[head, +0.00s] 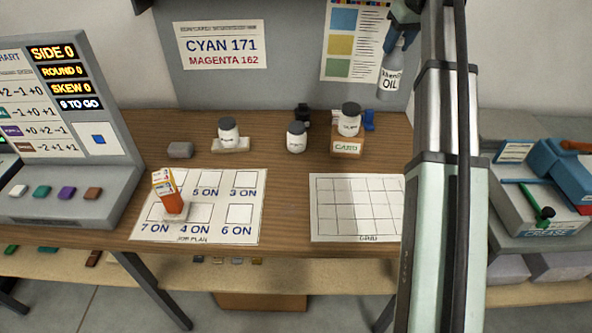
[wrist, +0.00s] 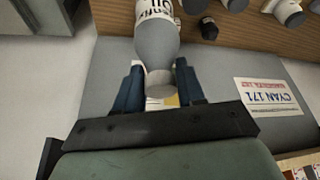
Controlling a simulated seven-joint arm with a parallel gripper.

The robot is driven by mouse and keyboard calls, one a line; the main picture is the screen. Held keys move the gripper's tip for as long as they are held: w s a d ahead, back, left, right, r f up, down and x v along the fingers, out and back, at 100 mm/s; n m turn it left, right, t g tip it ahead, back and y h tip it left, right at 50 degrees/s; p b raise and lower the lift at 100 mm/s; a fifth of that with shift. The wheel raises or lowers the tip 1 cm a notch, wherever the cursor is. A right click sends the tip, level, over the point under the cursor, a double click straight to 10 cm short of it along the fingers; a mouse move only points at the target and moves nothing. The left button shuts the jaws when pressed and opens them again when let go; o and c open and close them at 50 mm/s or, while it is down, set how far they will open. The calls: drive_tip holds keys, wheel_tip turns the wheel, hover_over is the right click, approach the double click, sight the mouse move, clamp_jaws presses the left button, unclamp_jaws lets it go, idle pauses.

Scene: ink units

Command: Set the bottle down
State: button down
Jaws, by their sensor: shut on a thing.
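The bottle (head: 392,82), grey with a white label reading OIL, hangs roughly upright in the head view, high above the back right of the table. My gripper (head: 402,38) is at the top of the head view, shut on its upper part. In the wrist view the bottle (wrist: 157,45) sits between the blue fingers of my gripper (wrist: 158,84). The bottle's base is clear of the wooden table (head: 285,180). My arm hides part of the table's right side.
A job plan sheet (head: 250,232) and a grid sheet (head: 358,222) lie in front. A console (head: 70,205) stands left, a grey crate (head: 535,215) right.

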drive_tip(key=s+a+n, duration=0.1)
drive_tip(key=s+a, duration=0.4)
drive_tip(key=a, duration=0.7)
drive_tip(key=s+a, duration=0.6)
drive_tip(key=a, duration=0.7)
wheel_tip(320, 180, down, 21)
drive_tip(key=shift+f, duration=0.15)
drive_tip(key=c, duration=0.7)
unclamp_jaws()
drive_tip(key=shift+o, duration=0.2)
drive_tip(key=v, duration=1.2)
drive_tip(key=shift+d, duration=0.25)
drive_tip(key=shift+w, duration=0.15)
